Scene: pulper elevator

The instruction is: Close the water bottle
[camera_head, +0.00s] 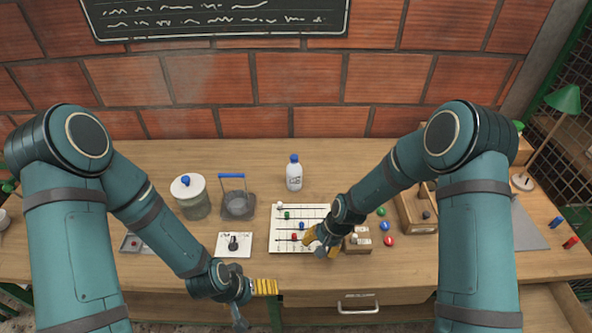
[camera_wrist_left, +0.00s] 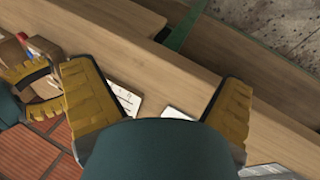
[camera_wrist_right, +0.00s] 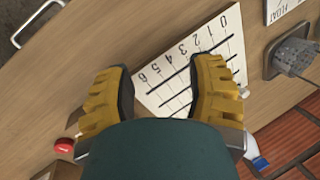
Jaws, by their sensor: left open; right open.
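The water bottle (camera_head: 294,175) is white with a blue top (camera_head: 294,158) and stands upright at the back middle of the table. I cannot tell whether its top is fully shut. A white and blue piece, probably the bottle (camera_wrist_right: 251,148), shows partly behind a finger in the right wrist view. My right gripper (camera_head: 320,243) is open and empty, low over the right side of the white lined board, in front of the bottle and apart from it. My left gripper (camera_head: 253,303) is open and empty near the table's front edge, farther from the bottle.
The white lined board (camera_head: 284,244) with coloured beads lies in front of the bottle. A lidded jar (camera_head: 192,203) and a blue-handled strainer (camera_head: 237,205) stand to its left. A small box (camera_head: 358,246) and coloured pieces (camera_head: 386,226) lie right. The table behind the bottle is clear.

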